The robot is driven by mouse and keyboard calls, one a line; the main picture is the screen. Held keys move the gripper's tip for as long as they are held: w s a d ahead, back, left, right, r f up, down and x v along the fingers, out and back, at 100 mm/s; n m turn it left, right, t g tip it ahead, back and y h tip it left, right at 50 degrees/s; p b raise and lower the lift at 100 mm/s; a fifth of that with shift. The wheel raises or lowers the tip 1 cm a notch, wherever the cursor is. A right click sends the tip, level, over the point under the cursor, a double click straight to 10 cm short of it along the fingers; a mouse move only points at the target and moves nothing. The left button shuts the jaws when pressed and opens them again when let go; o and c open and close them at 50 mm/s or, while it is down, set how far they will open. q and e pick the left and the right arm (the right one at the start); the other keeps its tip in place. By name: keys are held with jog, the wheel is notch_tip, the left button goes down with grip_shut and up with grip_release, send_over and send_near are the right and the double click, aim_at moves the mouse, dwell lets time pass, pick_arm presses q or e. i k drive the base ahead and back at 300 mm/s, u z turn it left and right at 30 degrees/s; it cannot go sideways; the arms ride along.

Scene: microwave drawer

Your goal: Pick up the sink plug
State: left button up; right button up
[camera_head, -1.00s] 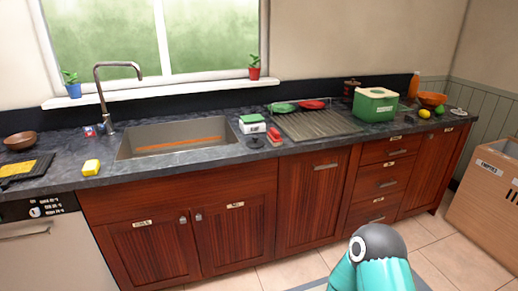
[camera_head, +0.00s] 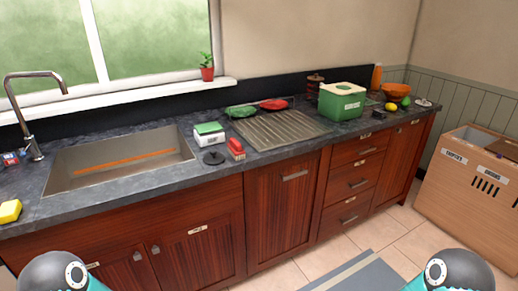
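A small black round disc with a raised middle, which looks like the sink plug (camera_head: 213,157), lies flat on the dark countertop just right of the sink (camera_head: 75,178). A red brush-like item (camera_head: 236,149) lies close to its right, and a green-and-white box (camera_head: 209,135) stands just behind it. Nothing covers the plug. Only rounded grey and teal parts of my two arms show at the bottom left and bottom right. Neither gripper is in view, and both arm parts are well apart from the plug.
A tall faucet (camera_head: 27,112) stands behind the sink, with a yellow sponge (camera_head: 10,211) at the left. A ribbed drainer (camera_head: 280,130) and green bin (camera_head: 342,101) are to the right. A cardboard box (camera_head: 468,185) stands on the floor at right. Counter in front of the plug is clear.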

aim_at(215, 158)
jog(key=u, duration=0.05)
jog(key=i, duration=1.3)
jog(key=u, duration=0.8)
